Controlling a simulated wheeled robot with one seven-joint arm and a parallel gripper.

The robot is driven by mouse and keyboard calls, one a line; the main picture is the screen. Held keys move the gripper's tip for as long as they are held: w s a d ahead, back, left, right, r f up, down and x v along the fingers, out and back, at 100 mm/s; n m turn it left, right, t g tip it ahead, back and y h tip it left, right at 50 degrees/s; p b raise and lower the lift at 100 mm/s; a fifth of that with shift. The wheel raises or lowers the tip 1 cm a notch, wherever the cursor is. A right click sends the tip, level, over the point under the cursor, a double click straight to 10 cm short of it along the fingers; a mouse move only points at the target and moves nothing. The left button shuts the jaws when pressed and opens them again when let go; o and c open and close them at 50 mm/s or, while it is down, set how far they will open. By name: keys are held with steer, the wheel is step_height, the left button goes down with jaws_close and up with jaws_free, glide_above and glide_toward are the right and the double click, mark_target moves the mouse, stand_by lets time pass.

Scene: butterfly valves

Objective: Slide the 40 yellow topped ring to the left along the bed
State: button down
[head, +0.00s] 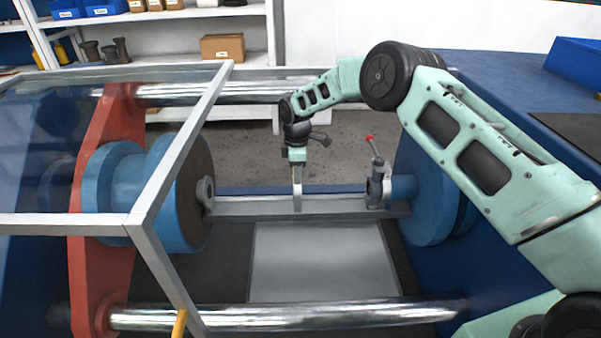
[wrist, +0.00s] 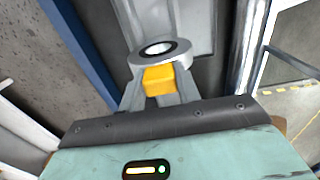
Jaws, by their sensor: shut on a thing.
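The yellow topped ring is a grey ring standing on edge with a yellow block on top. In the wrist view the ring (wrist: 135,60) lies just beyond my fingers, with its yellow top (wrist: 158,79) between them. My gripper (wrist: 160,90) is shut on the yellow top. In the head view my gripper (head: 297,163) points down over the bed (head: 245,206), and the thin grey ring (head: 297,190) shows edge-on below it. The yellow top is hidden by the fingers there. No number can be read on the ring.
Left along the bed is a blue flanged body (head: 180,195) with a grey hub (head: 205,192). To the right stands a fitting with a red-tipped lever (head: 375,170), before a blue flange (head: 425,190). The bed is clear on both sides of the ring. A framed clear guard (head: 185,150) covers the left.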

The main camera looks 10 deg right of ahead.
steer(key=shift+w+a+f+b, duration=0.1)
steer(key=shift+a+b, duration=0.15)
steer(key=shift+a, duration=0.3)
steer(key=shift+a+f+b, duration=0.15)
steer(key=shift+a+b, duration=0.05)
steer(key=shift+a, duration=0.35)
steer(key=shift+w+a+f+b, duration=0.1)
steer(key=shift+a+b, duration=0.15)
steer(key=shift+a, duration=0.4)
steer(key=c, duration=0.9)
jaws_free()
steer(key=shift+r, duration=0.15)
